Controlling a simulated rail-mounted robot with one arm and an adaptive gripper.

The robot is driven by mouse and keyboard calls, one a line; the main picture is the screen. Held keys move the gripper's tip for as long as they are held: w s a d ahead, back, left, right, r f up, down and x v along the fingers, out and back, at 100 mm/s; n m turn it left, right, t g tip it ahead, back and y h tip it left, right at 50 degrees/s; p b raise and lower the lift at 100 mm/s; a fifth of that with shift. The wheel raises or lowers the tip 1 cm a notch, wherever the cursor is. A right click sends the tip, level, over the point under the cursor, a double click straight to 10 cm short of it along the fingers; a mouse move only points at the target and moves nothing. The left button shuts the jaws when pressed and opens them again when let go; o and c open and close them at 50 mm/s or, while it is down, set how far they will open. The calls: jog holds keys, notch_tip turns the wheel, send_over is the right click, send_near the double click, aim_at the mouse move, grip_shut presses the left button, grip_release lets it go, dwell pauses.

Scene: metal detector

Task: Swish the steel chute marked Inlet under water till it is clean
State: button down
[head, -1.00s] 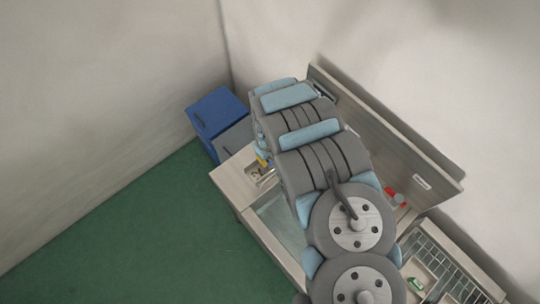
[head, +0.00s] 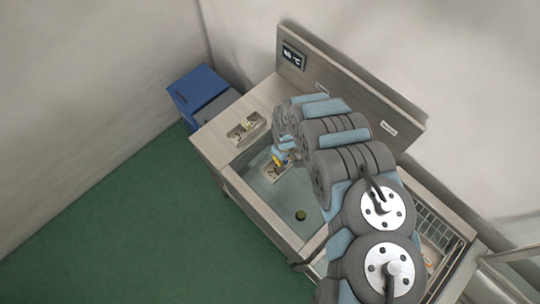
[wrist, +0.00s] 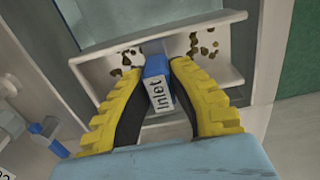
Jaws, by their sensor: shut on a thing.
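My gripper (wrist: 160,110), with yellow fingers, is shut on the blue handle of the chute marked Inlet (wrist: 240,75). The chute is pale steel, with several brown dirt specks on its inner face on both sides of the handle. In the head view my gripper (head: 281,157) and the Inlet chute (head: 270,175) are over the left end of the water basin (head: 267,207). I cannot tell whether the chute touches the water. Part of the chute is hidden behind my fingers in the wrist view.
A second chute-like piece (head: 236,138) lies on the counter left of the basin. A round olive thing (head: 300,215) shows in the basin. A wire rack (head: 437,225) is at the right. A backboard with a display (head: 292,55) runs behind.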

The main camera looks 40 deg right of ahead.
jog(key=shift+f+b, duration=12.35)
jog(key=shift+f, duration=2.6)
jog(key=shift+w+a+b, duration=0.2)
jog(key=shift+w+b, duration=0.75)
jog(key=shift+w, duration=0.85)
jog(key=shift+s+r, duration=0.1)
jog(key=shift+s, duration=0.05)
jog(key=shift+s+d+r+p, duration=0.1)
jog(key=shift+s+d+p, duration=0.05)
jog(key=shift+s+p, duration=0.8)
jog(key=shift+s+d+p, duration=0.15)
jog(key=shift+s+p, duration=0.55)
jog(key=shift+s, duration=0.5)
jog(key=shift+s+d+p, duration=0.1)
jog(key=shift+s+p, duration=0.6)
jog(key=shift+s, duration=0.5)
jog(key=shift+f, duration=0.2)
